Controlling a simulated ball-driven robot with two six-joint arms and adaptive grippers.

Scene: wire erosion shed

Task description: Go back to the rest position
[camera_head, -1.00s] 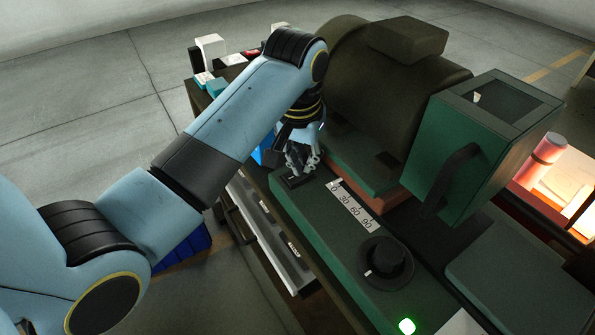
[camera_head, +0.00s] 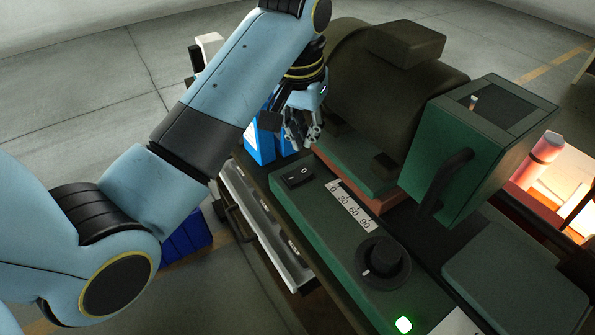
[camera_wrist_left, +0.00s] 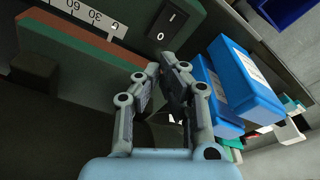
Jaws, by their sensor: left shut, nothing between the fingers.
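My left gripper (camera_head: 301,137) is shut and empty. It hangs above the machine's edge, just behind the black rocker switch (camera_head: 297,177) marked I and O, and apart from it. In the left wrist view the closed fingers (camera_wrist_left: 166,72) point toward the switch (camera_wrist_left: 165,27), with a gap between. My left arm comes in from the left in the head view and covers part of the bench's far left end. My right gripper is in neither view.
A green machine panel (camera_head: 330,244) carries a 0–90 scale (camera_head: 350,207), a black knob (camera_head: 383,262) and a lit green button (camera_head: 403,325). A green box with a handle (camera_head: 481,150) stands right. Blue boxes (camera_wrist_left: 246,84) stand beside the gripper. Open floor lies left.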

